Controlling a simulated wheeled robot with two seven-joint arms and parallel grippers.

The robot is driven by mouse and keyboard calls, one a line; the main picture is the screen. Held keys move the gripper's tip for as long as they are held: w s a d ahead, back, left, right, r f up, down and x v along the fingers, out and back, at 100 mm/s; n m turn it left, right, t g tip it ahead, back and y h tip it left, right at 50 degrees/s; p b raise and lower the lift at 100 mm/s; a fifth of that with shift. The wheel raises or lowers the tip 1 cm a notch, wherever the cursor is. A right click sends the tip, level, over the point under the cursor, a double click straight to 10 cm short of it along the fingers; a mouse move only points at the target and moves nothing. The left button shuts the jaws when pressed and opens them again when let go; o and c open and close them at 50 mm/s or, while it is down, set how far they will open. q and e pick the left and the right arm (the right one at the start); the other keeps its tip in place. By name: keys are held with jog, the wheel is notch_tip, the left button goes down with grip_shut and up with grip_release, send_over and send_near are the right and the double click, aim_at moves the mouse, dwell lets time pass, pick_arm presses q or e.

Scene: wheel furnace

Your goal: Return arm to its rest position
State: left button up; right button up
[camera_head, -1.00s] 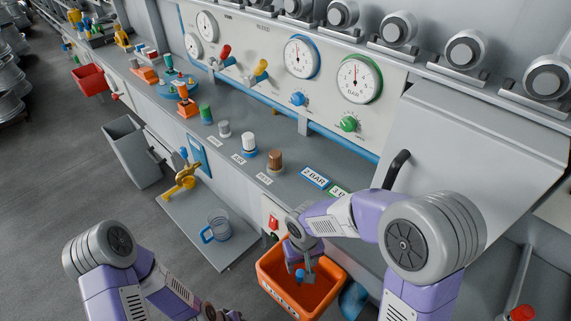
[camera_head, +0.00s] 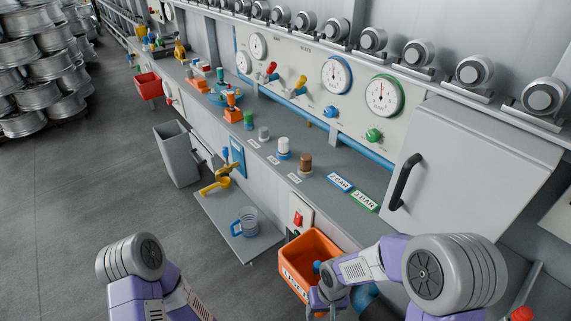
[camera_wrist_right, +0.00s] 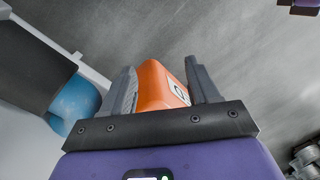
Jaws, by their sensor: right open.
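My right arm reaches in from the lower right in the head view. Its gripper (camera_head: 322,308) is at the near side of the orange bin (camera_head: 296,284), low in the picture and partly cut off by the bottom edge. In the right wrist view the two fingers (camera_wrist_right: 163,88) are apart with nothing held between them. The orange bin (camera_wrist_right: 158,84) shows beyond them, in the gap. My left arm shows at the lower left of the head view, but its gripper is out of the picture.
The workbench (camera_head: 345,165) carries several coloured knobs and gauges. A cabinet with a black handle (camera_head: 404,182) stands close to my right arm. A shelf (camera_head: 219,212) holds a blue-handled jug (camera_head: 246,222) and a yellow scoop (camera_head: 219,181).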

jog(key=s+f+m+t+y+p, duration=0.1)
jog(key=s+f+m+y+p, duration=0.2)
jog(key=s+f, duration=0.6)
jog(key=shift+f+m+p, duration=0.3)
jog(key=shift+m+p, duration=0.1)
jog(key=shift+p, duration=0.3)
jog(key=shift+a, duration=0.1)
